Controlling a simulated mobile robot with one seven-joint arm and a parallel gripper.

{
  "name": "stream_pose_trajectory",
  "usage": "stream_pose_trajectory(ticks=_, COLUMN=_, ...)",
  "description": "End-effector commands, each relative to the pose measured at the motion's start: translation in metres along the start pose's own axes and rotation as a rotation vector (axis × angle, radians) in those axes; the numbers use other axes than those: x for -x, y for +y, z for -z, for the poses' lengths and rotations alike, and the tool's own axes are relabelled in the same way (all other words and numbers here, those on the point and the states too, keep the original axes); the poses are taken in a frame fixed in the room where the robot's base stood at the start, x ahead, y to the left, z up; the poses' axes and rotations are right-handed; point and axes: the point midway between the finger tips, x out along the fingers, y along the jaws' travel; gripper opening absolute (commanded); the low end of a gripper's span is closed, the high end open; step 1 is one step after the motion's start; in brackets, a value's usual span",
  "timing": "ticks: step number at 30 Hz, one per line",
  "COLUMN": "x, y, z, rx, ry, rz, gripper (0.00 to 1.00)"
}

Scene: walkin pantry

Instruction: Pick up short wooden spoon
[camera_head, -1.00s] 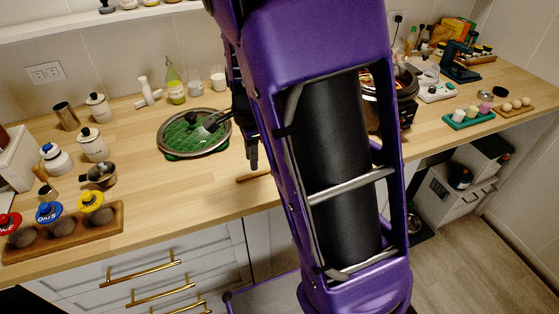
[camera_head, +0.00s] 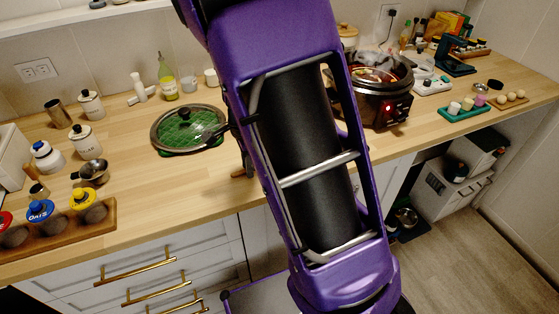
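A short piece of light brown wood (camera_head: 238,173), which looks like the end of the wooden spoon, lies on the counter near its front edge, left of my purple arm. The rest of it is hidden behind the arm. My gripper (camera_head: 246,160) shows only as a narrow dark strip beside the arm, pointing down at the wooden piece. It appears very close to or over the wood; I cannot tell whether they touch. The fingers are mostly hidden, so their opening does not show.
A glass-lidded green pan (camera_head: 188,128) sits left of the gripper. A dark slow cooker (camera_head: 378,100) stands right of the arm. A small metal pot (camera_head: 93,172) and a wooden tray of jars (camera_head: 105,236) are at left. Bare counter (camera_head: 165,190) lies between.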

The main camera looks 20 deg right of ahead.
Motion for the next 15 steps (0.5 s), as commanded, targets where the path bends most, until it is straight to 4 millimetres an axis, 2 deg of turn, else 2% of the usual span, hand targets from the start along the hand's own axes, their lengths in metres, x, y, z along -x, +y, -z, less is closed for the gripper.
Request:
stream_pose_trajectory(ticks=1, x=-0.0001, y=-0.0007, z=0.0000, rx=0.000, ry=0.001, rz=0.002, gripper=0.12)
stream_pose_trajectory(ticks=3, x=-0.0001, y=-0.0007, z=0.0000, rx=0.000, ry=0.000, rz=0.002, gripper=0.00)
stream_pose_trajectory(ticks=15, x=0.0000, y=-0.0006, z=-0.0001, rx=0.000, ry=0.000, rz=0.002, gripper=0.00)
